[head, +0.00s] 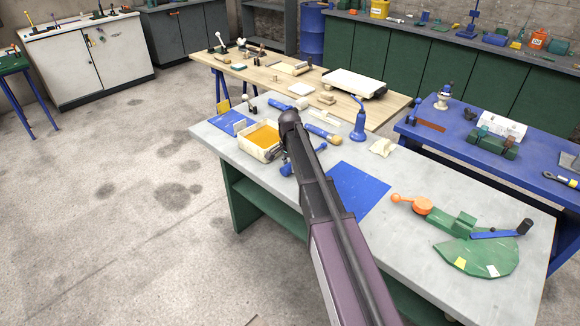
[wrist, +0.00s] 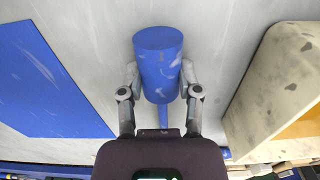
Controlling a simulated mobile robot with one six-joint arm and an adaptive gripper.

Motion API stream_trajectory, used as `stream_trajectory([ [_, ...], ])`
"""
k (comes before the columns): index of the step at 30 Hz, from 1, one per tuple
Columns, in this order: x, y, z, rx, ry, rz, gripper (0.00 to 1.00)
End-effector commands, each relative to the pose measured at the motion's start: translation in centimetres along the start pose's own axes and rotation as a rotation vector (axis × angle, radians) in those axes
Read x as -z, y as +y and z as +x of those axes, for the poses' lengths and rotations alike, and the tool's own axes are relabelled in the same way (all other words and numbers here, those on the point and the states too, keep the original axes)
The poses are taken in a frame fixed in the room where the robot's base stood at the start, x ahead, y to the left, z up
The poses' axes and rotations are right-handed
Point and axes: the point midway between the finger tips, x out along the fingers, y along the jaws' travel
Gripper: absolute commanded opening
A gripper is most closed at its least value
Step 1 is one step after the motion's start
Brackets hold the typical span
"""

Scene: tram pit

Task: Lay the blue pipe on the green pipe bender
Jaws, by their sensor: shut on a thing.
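My gripper (wrist: 160,88) is shut on a blue cylinder, which I take for the blue pipe (wrist: 157,52). One finger is on each side of it, and its flat end shows in the wrist view. A narrower blue part shows below it between the fingers. In the head view a blue piece (head: 287,170) shows beside my arm, which hides most of the gripper. The green pipe bender (head: 478,255) lies at the right end of the grey bench, with a blue lever (head: 493,234), a black grip and an orange knob (head: 422,205). It is well apart from my gripper.
A cream bin with orange contents (head: 259,143) stands close to the gripper. A blue mat (head: 358,190) lies between the gripper and the bender.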

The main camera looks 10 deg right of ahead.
Motion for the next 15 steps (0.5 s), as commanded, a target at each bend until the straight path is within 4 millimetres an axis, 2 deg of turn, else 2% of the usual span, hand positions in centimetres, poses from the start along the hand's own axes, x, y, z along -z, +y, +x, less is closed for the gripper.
stream_trajectory([
  [14, 0.0, 0.0, -3.9, 0.0, 0.0, 0.0, 0.0],
  [15, -0.4, 1.4, -3.5, 0.0, 0.0, 0.002, 0.0],
])
